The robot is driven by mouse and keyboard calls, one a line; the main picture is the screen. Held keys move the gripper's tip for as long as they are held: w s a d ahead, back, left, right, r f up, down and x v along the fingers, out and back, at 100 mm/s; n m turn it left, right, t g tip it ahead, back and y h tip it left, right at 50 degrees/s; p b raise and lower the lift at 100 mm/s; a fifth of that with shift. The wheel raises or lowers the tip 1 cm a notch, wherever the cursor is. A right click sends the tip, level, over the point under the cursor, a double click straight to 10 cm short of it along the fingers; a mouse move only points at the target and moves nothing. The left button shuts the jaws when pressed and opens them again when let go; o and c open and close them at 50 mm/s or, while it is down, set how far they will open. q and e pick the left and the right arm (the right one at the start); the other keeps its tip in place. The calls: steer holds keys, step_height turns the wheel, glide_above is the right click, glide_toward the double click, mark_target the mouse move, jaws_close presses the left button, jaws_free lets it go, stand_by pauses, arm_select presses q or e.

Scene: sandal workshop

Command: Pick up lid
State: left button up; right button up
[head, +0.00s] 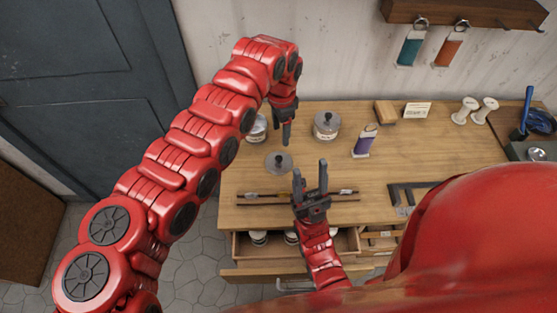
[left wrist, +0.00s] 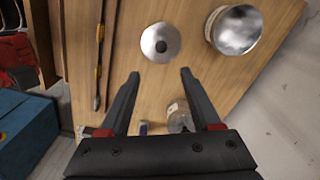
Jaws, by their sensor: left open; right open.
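The lid is a round grey metal disc with a dark knob (head: 279,162), lying flat on the wooden table. In the left wrist view the lid (left wrist: 158,43) is at top centre, beyond my fingertips and clear of them. My left gripper (head: 286,138) is open and empty, pointing down above the table just behind the lid; its fingers (left wrist: 160,75) are spread apart. My right gripper (head: 310,168) is open and empty, fingers up, to the right of the lid near the table's front. An open metal container (head: 257,129) stands behind-left of the lid; it also shows in the left wrist view (left wrist: 234,30).
A long thin rack (head: 260,198) lies along the front edge. An open drawer (head: 245,246) below holds jars. White spools (head: 484,110) stand at the back right.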

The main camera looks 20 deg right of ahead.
arm_select(q)
steer(key=b, duration=0.1)
glide_above(279, 158)
steer(key=f, duration=0.7)
steer(key=shift+w+d, duration=0.15)
steer(key=shift+d, duration=0.05)
steer(key=shift+f+b, duration=0.3)
steer(key=shift+a+f, duration=0.1)
steer(key=shift+f, duration=0.35)
step_height(279, 158, down, 4)
steer(key=shift+a+f+b, duration=0.15)
steer(key=shift+f+b, duration=0.05)
steer(key=shift+b, duration=0.4)
steer(key=shift+r, duration=0.1)
jaws_close()
